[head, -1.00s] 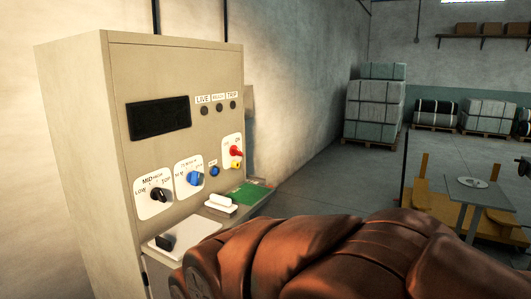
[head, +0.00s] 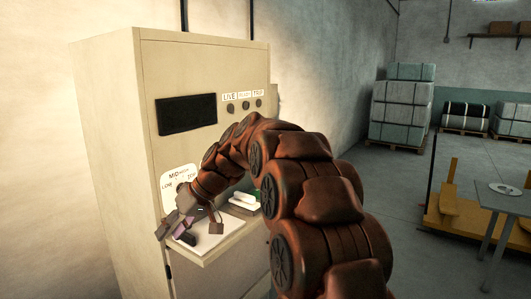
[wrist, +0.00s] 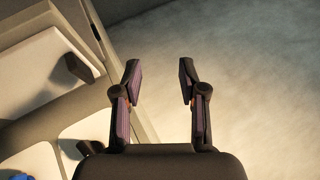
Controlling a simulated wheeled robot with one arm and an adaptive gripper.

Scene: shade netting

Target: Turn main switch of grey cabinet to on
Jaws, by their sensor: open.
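The pale grey-beige cabinet (head: 215,75) stands at the left in the head view, with a dark display (head: 187,114) on its front. The main switch with its red handle is hidden behind my arm in the head view, and its position cannot be seen. My gripper (head: 190,232) is open in front of the cabinet's lower left, near the LOW/MID/TOP plate (head: 178,176). In the wrist view my gripper (wrist: 159,63) is open, with nothing between its fingers. A black knob (wrist: 90,147) and part of a blue knob (wrist: 20,176) show at lower left.
A ledge with a white board (head: 212,238) juts from the cabinet below the knobs. A white handle (head: 245,198) lies on it. Wrapped stacks (head: 403,105) stand at the back. A grey table (head: 500,196) is at right. Floor right of the cabinet is clear.

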